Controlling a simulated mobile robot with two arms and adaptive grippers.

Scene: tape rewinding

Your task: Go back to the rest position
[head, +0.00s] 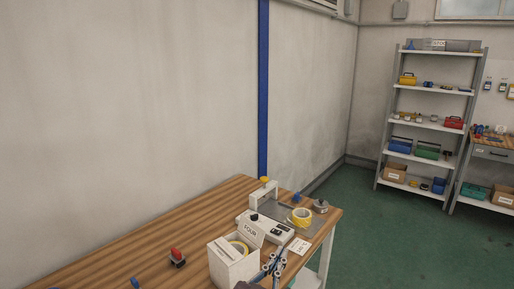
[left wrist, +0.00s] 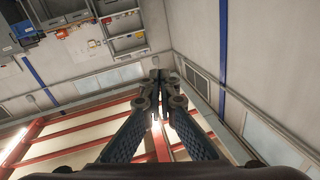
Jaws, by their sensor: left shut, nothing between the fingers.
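My left gripper (head: 279,260) shows at the bottom of the head view, in front of the white machine. In the left wrist view its two dark fingers (left wrist: 158,78) meet at the tips, with nothing between them. The white rewinding machine (head: 265,227), with a label reading FOUR, stands on the wooden table (head: 175,235). A yellow tape roll (head: 301,217) sits on the grey plate at its far right. A white open box (head: 234,266) holds another yellow roll. My right gripper is not in view.
A red-topped button box (head: 177,257) stands on the table's left part. A small blue item (head: 135,283) shows at the lower edge. Grey shelves (head: 430,122) with toolboxes stand at the back right. Green floor (head: 400,235) lies open between table and shelves.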

